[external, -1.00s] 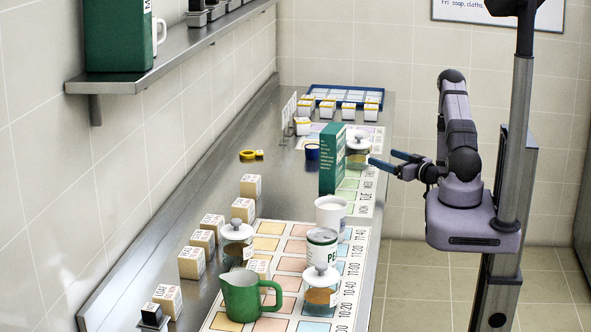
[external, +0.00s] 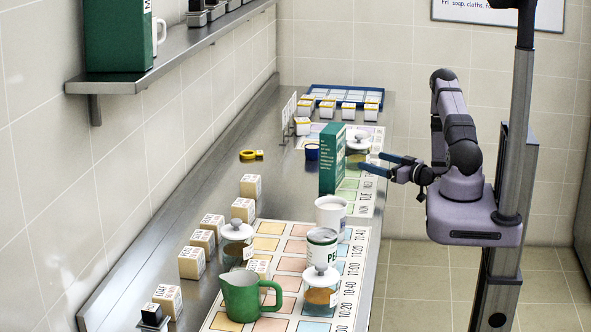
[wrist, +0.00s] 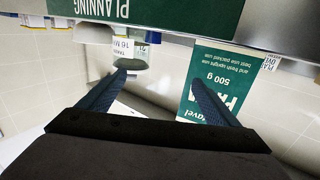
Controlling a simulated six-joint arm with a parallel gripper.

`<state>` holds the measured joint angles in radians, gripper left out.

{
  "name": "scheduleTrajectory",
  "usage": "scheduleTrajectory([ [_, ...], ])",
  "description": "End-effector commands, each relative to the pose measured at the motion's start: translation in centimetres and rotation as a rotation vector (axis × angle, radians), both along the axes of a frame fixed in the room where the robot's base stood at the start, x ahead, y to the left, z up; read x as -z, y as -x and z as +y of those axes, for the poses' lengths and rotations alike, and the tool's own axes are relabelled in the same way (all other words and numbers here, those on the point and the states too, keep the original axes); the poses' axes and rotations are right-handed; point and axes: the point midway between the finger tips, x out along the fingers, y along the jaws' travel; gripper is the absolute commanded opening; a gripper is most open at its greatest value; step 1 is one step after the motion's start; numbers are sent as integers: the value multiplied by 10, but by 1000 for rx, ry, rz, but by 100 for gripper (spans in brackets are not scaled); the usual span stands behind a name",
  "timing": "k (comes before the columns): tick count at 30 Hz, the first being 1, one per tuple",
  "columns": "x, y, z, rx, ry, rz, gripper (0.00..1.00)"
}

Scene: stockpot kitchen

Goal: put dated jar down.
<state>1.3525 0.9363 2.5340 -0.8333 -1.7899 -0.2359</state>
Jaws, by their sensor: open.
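The glass jar with a pale lid and contents (external: 358,145) stands upright on the far weekday chart (external: 368,197), partly hidden behind a green box. It carries a white printed label, which shows in the wrist view (wrist: 122,47), though the text is too small to read fully. My gripper (external: 372,162) is open and empty, its fingers pointing left, just in front of and to the right of the jar. In the wrist view the jar lies beyond the left fingertip, apart from the fingers (wrist: 158,80).
The tall green box (external: 332,160) stands left of the jar, close to my fingers. A blue tray (external: 345,92) lies at the back.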

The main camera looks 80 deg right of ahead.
Motion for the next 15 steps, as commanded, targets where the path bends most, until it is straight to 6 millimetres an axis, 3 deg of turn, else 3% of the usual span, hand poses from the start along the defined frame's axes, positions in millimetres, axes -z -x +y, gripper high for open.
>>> scheduleTrajectory([
  [1,-2,-16,-1,-30,23,3,84],
  [3,2,-29,-16,-21,57,13,84],
  [6,6,-26,-54,58,76,16,84],
  [9,9,-20,-77,121,51,10,84],
  [15,12,-19,-78,128,7,-3,84],
])
